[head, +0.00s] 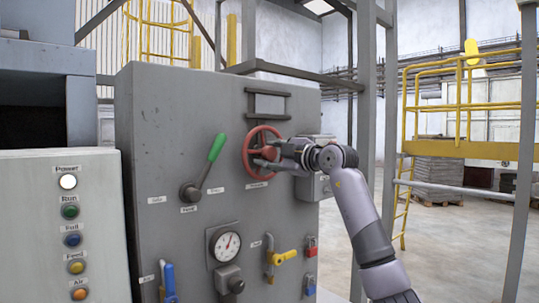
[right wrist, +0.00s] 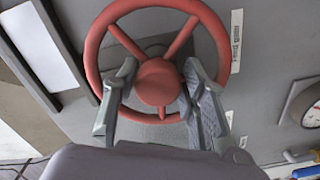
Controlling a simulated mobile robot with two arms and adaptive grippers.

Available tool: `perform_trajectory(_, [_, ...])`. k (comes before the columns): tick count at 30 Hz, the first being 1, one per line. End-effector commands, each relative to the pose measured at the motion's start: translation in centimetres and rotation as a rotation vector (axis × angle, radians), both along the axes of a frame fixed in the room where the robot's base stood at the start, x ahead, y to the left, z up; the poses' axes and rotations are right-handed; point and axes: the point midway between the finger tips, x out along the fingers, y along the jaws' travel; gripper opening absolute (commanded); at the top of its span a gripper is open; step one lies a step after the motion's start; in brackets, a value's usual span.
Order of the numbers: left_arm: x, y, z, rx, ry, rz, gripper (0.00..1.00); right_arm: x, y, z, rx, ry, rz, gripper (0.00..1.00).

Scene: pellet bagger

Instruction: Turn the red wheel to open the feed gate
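The red wheel (head: 246,153) is mounted on the front of the grey cabinet, under a dark framed plate. In the right wrist view the red wheel (right wrist: 92,45) fills the upper middle, with its spokes and round hub showing. My right gripper (head: 268,156) is at the wheel, its arm coming from the lower right. In the right wrist view my right gripper (right wrist: 159,75) has its fingers apart, one on each side of the hub. A small gap seems to show beside the hub; contact with spokes or rim is unclear. My left gripper is out of view.
A green-handled lever (head: 216,148) sticks out left of the wheel. A pressure gauge (head: 227,244), a yellow valve handle (head: 284,257) and a blue handle (head: 169,280) are below. A button panel (head: 72,225) stands at left. A grey post (head: 368,90) rises right of the cabinet.

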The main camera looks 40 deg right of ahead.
Motion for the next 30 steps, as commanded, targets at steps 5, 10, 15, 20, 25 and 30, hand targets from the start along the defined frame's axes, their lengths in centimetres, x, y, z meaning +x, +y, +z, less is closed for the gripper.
perform_trajectory(5, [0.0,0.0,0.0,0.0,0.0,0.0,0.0,0.0,0.0,0.1,0.0,-0.002,0.0,0.53])
perform_trajectory(10, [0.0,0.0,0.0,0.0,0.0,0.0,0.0,0.0,0.0,0.1,-0.001,-0.004,0.0,0.54])
perform_trajectory(15, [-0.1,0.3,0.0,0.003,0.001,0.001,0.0,-0.2,0.0,0.2,-0.001,-0.005,0.0,0.54])
perform_trajectory(20, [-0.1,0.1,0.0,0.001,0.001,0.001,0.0,-1.7,-0.3,0.2,-0.002,-0.006,-0.002,0.54])
perform_trajectory(25, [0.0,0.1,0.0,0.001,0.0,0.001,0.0,-5.2,-0.6,0.1,-0.004,-0.004,-0.003,0.54])
perform_trajectory(30, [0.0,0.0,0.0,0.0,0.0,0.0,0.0,-8.7,-0.7,0.1,-0.004,-0.003,-0.002,0.54])
